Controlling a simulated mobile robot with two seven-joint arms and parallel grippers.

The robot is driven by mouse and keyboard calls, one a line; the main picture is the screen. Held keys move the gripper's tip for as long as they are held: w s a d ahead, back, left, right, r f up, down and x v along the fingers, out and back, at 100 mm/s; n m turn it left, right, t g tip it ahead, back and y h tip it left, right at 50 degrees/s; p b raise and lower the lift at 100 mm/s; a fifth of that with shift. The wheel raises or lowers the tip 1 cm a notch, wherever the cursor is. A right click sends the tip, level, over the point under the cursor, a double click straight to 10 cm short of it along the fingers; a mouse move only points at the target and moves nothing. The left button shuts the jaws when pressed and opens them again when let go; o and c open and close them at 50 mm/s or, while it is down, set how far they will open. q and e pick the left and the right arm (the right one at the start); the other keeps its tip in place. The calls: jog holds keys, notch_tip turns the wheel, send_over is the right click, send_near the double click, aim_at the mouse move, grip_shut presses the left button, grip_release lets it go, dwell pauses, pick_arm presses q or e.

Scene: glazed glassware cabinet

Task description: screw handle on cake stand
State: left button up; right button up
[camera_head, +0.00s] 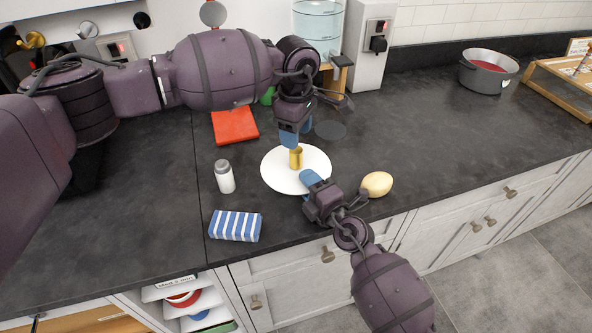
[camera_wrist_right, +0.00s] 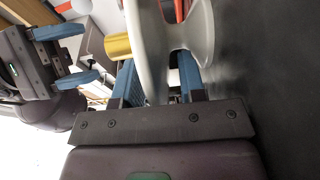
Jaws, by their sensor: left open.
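The cake stand (camera_head: 278,178) is white and round and stands upright on the dark counter; its plate rim also shows edge-on in the right wrist view (camera_wrist_right: 150,55). The gold handle (camera_head: 296,160) stands upright at the plate's middle; it shows in the right wrist view (camera_wrist_right: 117,47). My left gripper (camera_head: 289,138) is just above the handle, open and empty, its blue fingers apart from it in the wrist view (camera_wrist_right: 70,55).
A white shaker (camera_head: 224,178) and a striped blue-and-white block (camera_head: 236,226) lie left of the stand. A yellow oval thing (camera_head: 377,184) lies close to its right. A red square (camera_head: 235,124) lies behind. A pot (camera_head: 487,72) stands far right, with clear counter before it.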

grip_shut()
